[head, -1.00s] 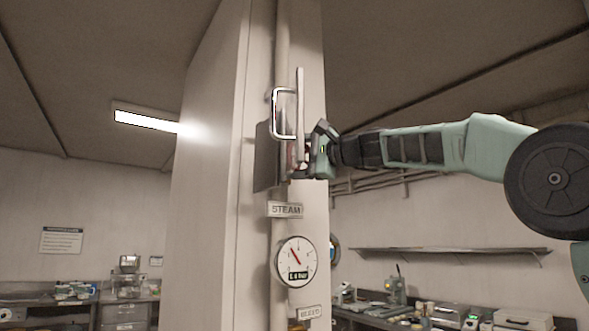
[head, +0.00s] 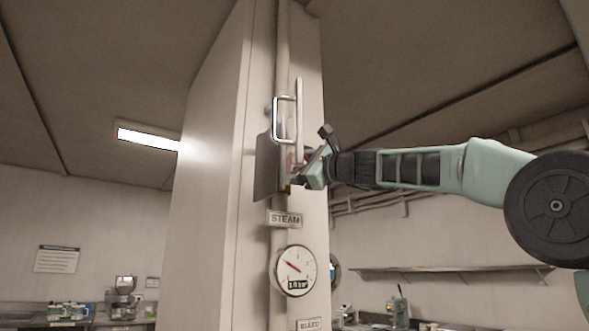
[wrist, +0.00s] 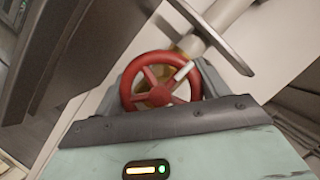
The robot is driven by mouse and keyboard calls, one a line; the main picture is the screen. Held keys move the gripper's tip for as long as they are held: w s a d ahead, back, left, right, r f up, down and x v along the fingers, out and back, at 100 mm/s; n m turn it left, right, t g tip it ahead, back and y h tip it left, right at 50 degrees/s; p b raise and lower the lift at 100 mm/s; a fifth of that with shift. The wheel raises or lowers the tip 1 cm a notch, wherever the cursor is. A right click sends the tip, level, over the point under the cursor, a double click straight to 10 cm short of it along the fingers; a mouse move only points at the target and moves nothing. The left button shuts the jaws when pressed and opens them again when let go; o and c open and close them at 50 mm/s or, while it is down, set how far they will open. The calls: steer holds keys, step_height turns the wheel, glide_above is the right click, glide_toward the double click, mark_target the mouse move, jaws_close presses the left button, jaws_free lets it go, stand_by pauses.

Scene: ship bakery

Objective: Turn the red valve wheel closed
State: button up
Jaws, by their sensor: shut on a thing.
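The red valve wheel (wrist: 161,90) shows in the wrist view, with spokes and a hub, in front of a brassy valve body on a pale pipe (wrist: 215,20). In the head view only a sliver of the wheel (head: 294,160) shows behind the guard and my gripper. My gripper (head: 312,168) is at the wheel from the right, shut on it; its fingertips are largely hidden in both views. Below, a STEAM label (head: 285,219) and a round gauge (head: 295,270) sit on the pipe; the gauge's red needle points to the upper left.
A dark plate (head: 266,168) and a metal handle (head: 277,120) stand close to the wheel on the left. A flat upright bar (head: 299,110) rises beside it. A wall shelf (head: 450,270) and counters are far behind. The space right of the column around my arm is clear.

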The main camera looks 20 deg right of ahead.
steer(key=o, duration=1)
steer(key=shift+c, duration=0.2)
steer(key=shift+d, duration=0.1)
steer(key=b+v, duration=0.9)
steer(key=v, duration=0.8)
steer(key=shift+s, duration=0.2)
steer(key=shift+d+f, duration=0.1)
steer(key=shift+f, duration=0.05)
